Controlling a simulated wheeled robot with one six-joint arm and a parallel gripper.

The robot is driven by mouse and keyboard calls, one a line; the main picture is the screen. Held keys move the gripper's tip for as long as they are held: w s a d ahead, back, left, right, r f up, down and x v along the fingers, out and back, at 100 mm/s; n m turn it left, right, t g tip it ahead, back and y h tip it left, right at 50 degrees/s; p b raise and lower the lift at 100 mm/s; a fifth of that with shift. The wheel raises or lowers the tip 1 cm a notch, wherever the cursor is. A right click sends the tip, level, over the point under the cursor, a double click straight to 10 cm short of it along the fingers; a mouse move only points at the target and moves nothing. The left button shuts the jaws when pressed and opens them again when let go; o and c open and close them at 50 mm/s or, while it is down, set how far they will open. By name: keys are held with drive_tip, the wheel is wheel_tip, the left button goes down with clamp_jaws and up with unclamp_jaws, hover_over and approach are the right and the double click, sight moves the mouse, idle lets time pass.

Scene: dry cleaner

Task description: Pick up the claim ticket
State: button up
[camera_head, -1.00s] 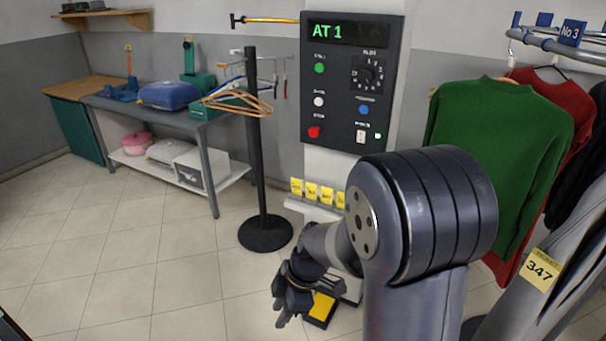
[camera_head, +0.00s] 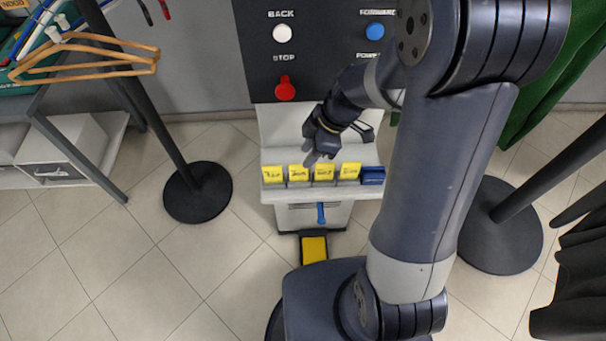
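Several yellow claim tickets with dark writing stand in a row on a light ledge (camera_head: 285,196) below the control panel: one at the left end (camera_head: 273,174), two in the middle (camera_head: 299,174) (camera_head: 324,173) and one at the right (camera_head: 350,171). Their writing is too small to read surely. My gripper (camera_head: 314,156) is over the ledge, its fingertips just above or in front of the middle tickets. I cannot tell whether it touches one. Its finger gap is not clear, and nothing is visibly held.
A blue block (camera_head: 372,176) sits at the ledge's right end. The panel (camera_head: 262,60) with a red stop knob (camera_head: 285,89) rises behind. A yellow pedal (camera_head: 314,250) lies below. A post base (camera_head: 197,192) stands left, a stand base (camera_head: 502,230) right. Wooden hangers (camera_head: 90,58) hang upper left.

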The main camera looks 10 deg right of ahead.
sight(290, 180)
drive_tip(key=x, duration=0.3)
drive_tip(key=shift+w+a+f, duration=0.2)
drive_tip(key=shift+w+f, duration=0.1)
drive_tip(key=shift+d+p+x, duration=0.2)
drive_tip(key=shift+p+x, duration=0.35)
drive_tip(key=shift+x, duration=2.4)
drive_tip(key=shift+s, duration=0.1)
drive_tip(key=shift+c, duration=0.2)
clamp_jaws()
